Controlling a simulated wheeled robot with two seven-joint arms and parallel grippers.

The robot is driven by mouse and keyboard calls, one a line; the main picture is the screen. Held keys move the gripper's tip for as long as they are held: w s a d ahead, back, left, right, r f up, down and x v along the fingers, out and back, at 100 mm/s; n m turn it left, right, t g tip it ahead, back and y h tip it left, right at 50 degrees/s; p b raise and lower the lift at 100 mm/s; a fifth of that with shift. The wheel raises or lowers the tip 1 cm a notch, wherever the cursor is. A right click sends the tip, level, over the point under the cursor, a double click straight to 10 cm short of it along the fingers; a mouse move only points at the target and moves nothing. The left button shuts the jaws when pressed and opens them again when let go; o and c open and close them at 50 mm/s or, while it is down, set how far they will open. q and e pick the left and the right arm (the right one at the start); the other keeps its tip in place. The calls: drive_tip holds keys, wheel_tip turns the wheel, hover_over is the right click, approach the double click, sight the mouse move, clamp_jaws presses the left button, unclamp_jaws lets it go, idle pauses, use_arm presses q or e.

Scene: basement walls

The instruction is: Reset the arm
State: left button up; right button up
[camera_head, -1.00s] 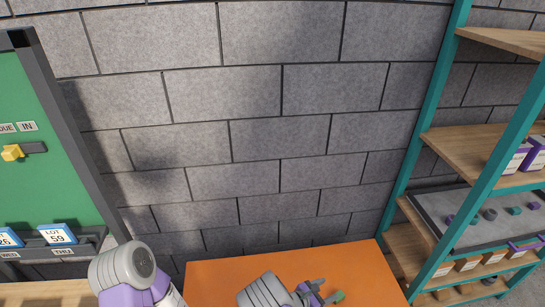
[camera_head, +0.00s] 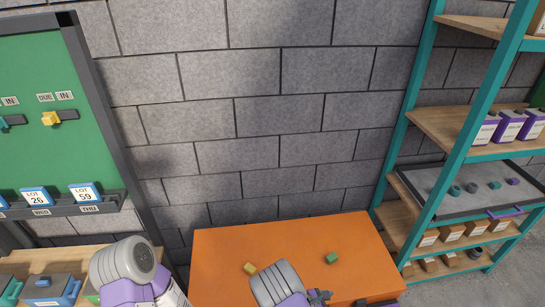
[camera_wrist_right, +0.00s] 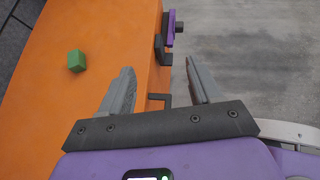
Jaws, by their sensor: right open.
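My right gripper (camera_head: 319,297) is low in the head view, over the front part of the orange table (camera_head: 225,250). In the right wrist view its two fingers (camera_wrist_right: 163,88) are wide apart with nothing between them. A yellow cube (camera_head: 250,268) lies left of my right arm. My left arm shows at the lower left of the head view; its gripper is out of the picture.
A teal-framed shelf (camera_head: 417,112) with boxes and a grey tray (camera_head: 440,205) stands at the right. A green board (camera_head: 40,130) with lot cards hangs at the left, above a wooden bench (camera_head: 80,257). A purple fitting (camera_wrist_right: 168,28) sits at the table's edge.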

drive_tip(key=s+a+f+m+g+y+b, duration=0.2)
drive_tip(key=s+f+m+g+y, duration=0.25)
drive_tip(key=s, duration=0.35)
drive_tip(key=s+a+f+m+g+y+b, duration=0.2)
drive_tip(key=s+f+m+g+y, duration=0.1)
drive_tip(key=s+f+m, duration=0.4)
use_arm(q)
wheel_tip(320, 180, down, 9)
drive_tip(key=b, duration=0.5)
drive_tip(key=shift+w, duration=0.2)
use_arm(e)
drive_tip(key=s+a+r+m+t+y, duration=0.2)
drive_tip(key=a+m+y, duration=0.4)
drive_tip(key=m, duration=0.7)
drive_tip(key=shift+a+r+t+y, duration=0.3)
drive_tip(key=shift+r+t+y, duration=0.35)
drive_tip(key=shift+t, duration=0.5)
